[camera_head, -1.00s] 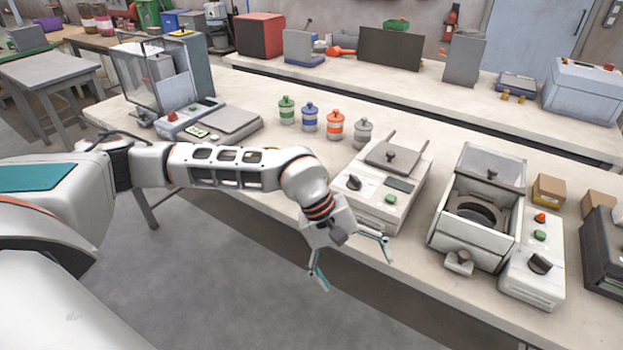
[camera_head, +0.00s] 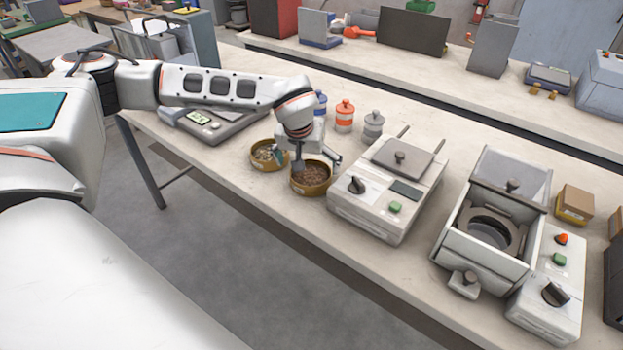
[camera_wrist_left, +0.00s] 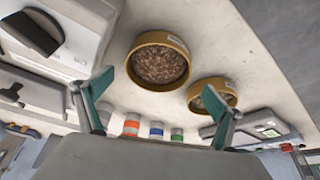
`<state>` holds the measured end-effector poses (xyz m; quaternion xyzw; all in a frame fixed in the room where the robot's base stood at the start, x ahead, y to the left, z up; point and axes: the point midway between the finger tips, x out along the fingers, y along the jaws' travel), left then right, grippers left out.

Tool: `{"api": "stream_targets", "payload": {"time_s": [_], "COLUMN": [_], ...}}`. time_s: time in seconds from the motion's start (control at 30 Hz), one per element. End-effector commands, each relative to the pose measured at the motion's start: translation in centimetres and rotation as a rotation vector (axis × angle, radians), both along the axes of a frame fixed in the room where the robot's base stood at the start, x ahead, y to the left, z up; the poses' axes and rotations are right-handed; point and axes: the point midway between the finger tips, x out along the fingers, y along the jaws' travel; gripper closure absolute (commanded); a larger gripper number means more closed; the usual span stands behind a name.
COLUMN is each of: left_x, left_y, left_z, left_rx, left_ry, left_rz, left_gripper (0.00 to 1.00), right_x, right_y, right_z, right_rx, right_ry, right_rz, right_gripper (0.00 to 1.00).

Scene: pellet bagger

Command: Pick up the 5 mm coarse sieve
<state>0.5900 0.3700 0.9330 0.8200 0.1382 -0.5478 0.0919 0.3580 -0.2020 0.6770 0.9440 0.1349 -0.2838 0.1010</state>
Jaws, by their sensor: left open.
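Two round, shallow, yellow-brown rimmed vessels stand side by side on the bench. The right one (camera_head: 312,191), with brown coarse-looking contents, also shows in the left wrist view (camera_wrist_left: 160,37). The left one (camera_head: 268,166), with greyer contents, also shows in the wrist view (camera_wrist_left: 233,92). Their labels are too small to read, so I cannot tell which is the 5 mm coarse sieve. My left gripper (camera_head: 315,162) is open and empty, over the right vessel's back side; it also shows in the wrist view (camera_wrist_left: 157,84). I cannot tell whether it touches the rim.
A white device with a knob (camera_head: 385,200) stands close to the right of the vessels. A scale (camera_head: 215,124) is to their left. Lidded jars, among them an orange one (camera_head: 345,115), stand behind. A white machine with a round opening (camera_head: 490,225) is farther right.

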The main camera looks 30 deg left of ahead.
Motion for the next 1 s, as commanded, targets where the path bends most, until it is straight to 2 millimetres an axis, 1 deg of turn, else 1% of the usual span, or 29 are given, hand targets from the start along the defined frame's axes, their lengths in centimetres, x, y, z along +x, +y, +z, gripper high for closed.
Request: {"api": "stream_targets", "payload": {"time_s": [0.2, 0.3, 0.4, 0.6, 0.63, 0.67, 0.7, 0.8, 1.0], "left_x": [1.1, 1.5, 1.7, 1.8, 1.8, 1.8, 1.8, 1.8, 1.8], "left_y": [0.0, 0.2, 0.3, 0.3, 0.3, 0.3, 0.3, 0.3, 0.3], "left_z": [-2.9, -3.9, -4.4, -4.4, -4.4, -4.4, -4.4, -4.4, -4.3], "left_rx": [0.0, 0.0, -0.001, -0.001, -0.001, -0.001, -0.001, -0.001, -0.001], "left_ry": [0.002, 0.0, -0.001, -0.001, -0.001, -0.001, -0.001, -0.001, -0.001], "left_rz": [0.0, 0.0, 0.0, 0.0, 0.0, 0.0, 0.0, 0.0, 0.001], "left_gripper": [0.06, 0.06, 0.06, 0.06, 0.09, 0.17, 0.27, 0.49, 0.49], "right_x": [-0.1, 0.2, 0.5, 0.7, 0.7, 0.7, 0.7, 0.7, 0.6], "right_y": [0.0, 0.0, 0.0, 0.1, 0.1, 0.1, 0.1, 0.0, 0.0], "right_z": [0.0, 0.2, 0.5, 0.9, 0.9, 0.9, 0.9, 0.9, 0.7], "right_rx": [-0.002, 0.0, 0.0, 0.002, 0.002, 0.002, 0.002, 0.002, 0.001], "right_ry": [0.004, -0.002, -0.01, -0.017, -0.017, -0.017, -0.017, -0.017, -0.013], "right_rz": [0.001, 0.001, 0.001, 0.001, 0.001, 0.001, 0.001, 0.001, 0.0], "right_gripper": [0.66, 0.66, 0.66, 0.66, 0.66, 0.66, 0.66, 0.66, 0.66]}}
